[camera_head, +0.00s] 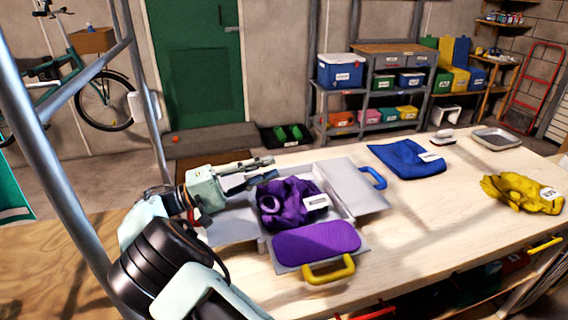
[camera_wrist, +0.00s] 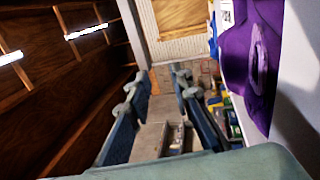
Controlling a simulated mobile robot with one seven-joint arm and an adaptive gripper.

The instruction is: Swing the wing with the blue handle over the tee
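A grey folding board lies on the table with a crumpled purple tee (camera_head: 285,203) on its middle part. The wing with the blue handle (camera_head: 372,178) is a grey panel (camera_head: 348,186) spread out flat at the right, away from the tee. A front flap with a yellow handle (camera_head: 328,270) bears a flat purple piece (camera_head: 316,243). A red handle (camera_head: 193,216) shows at the left, partly hidden by my arm. My gripper (camera_head: 268,168) is above the tee's far left side, open and empty. In the wrist view my gripper (camera_wrist: 161,78) has its fingers apart, with the tee (camera_wrist: 252,55) to the right.
A blue folded garment (camera_head: 408,158) lies behind the blue-handled wing. A yellow garment (camera_head: 522,191), a grey tray (camera_head: 497,141) and an iron-like item (camera_head: 443,137) are further right. The table (camera_head: 430,220) is bare between board and yellow garment.

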